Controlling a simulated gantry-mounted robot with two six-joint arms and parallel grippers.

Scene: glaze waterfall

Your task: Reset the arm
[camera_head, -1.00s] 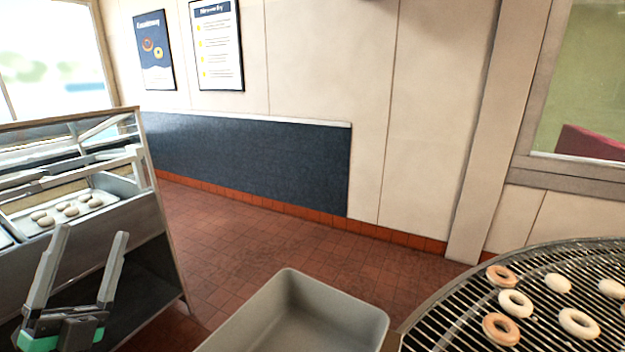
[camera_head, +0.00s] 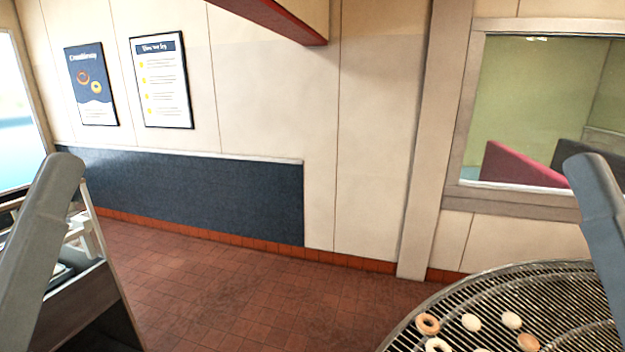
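Neither of my grippers shows in the head view. A grey, round-ended link of my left arm rises along the left edge of the picture. A similar grey link of my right arm stands at the right edge. Both links point upward, and the parts that carry the grippers are outside the frame. Whether the grippers are open or shut, or hold anything, is hidden.
A round wire rack (camera_head: 475,306) at the bottom right carries several donuts, such as a ring donut (camera_head: 427,324). A cabinet (camera_head: 82,300) stands at the lower left, partly behind my arm. Tiled floor (camera_head: 240,295) lies open between them.

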